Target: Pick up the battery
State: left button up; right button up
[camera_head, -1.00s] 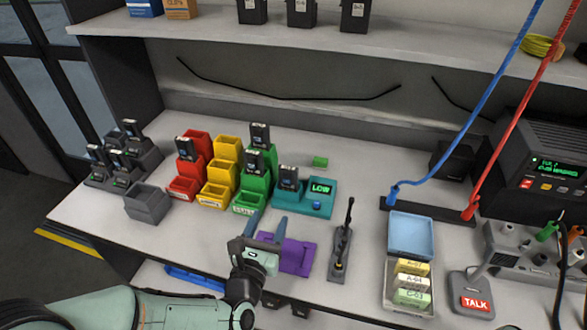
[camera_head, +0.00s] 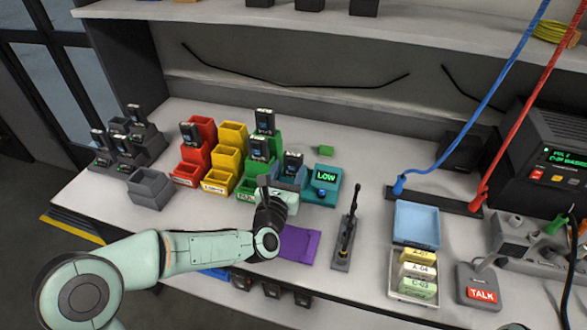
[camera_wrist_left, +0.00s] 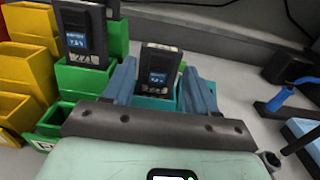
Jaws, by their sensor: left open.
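A dark battery (camera_head: 292,163) with a small lit screen stands upright in the teal tester (camera_head: 325,182), whose display reads LOW. My left gripper (camera_head: 285,182) is at the front of the tester, pointing at this battery. In the left wrist view the battery (camera_wrist_left: 158,72) shows between the two blue fingers, which are apart on either side of it. I cannot tell whether they touch it. Other dark batteries stand in the green bins (camera_head: 246,186), the red bins (camera_head: 187,176) and the grey holders at the left. My right gripper is not in view.
Yellow bins (camera_head: 217,179) stand between the red and green ones. A purple mat (camera_head: 300,244) lies at the bench front. A shelf (camera_head: 400,28) runs above.

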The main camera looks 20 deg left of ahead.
pick_arm(q)
jog(key=shift+w, duration=0.5)
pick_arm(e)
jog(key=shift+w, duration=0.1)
pick_arm(q)
grip_shut()
jog(key=shift+r, duration=0.1)
notch_tip(320, 180, up, 20)
jog(key=p, duration=0.4)
jog(key=shift+p, duration=0.3)
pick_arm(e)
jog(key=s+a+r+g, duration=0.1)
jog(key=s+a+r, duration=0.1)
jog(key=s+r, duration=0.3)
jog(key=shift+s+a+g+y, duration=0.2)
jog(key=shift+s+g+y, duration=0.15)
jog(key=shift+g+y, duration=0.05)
